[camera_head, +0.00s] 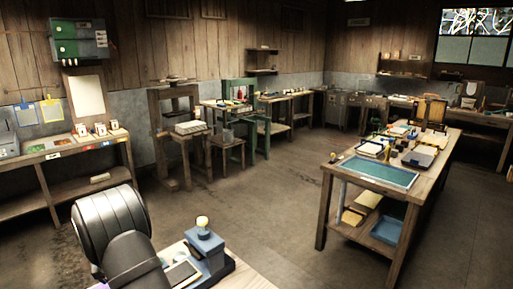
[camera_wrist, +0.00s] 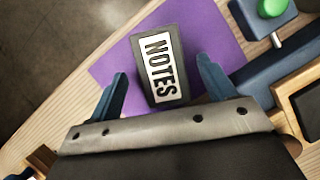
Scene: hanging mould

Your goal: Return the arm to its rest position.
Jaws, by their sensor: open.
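In the wrist view my gripper (camera_wrist: 162,68) is open, with one blue finger on each side of a dark block with a white label reading "NOTES" (camera_wrist: 163,66). The block is on a purple mat (camera_wrist: 222,35) on a light wooden table. A gap shows between the block and each finger. How high the fingers are above the mat I cannot tell. In the camera_head view my dark arm (camera_head: 112,228) reaches over the near table at the lower left. My gripper and the block cannot be made out there.
A blue device (camera_head: 204,248) with a yellow knob stands on the near table beside my arm. In the wrist view a green knob (camera_wrist: 272,8) and a wooden frame (camera_wrist: 291,98) lie to the right. A workbench (camera_head: 425,188) stands across open floor (camera_head: 270,215).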

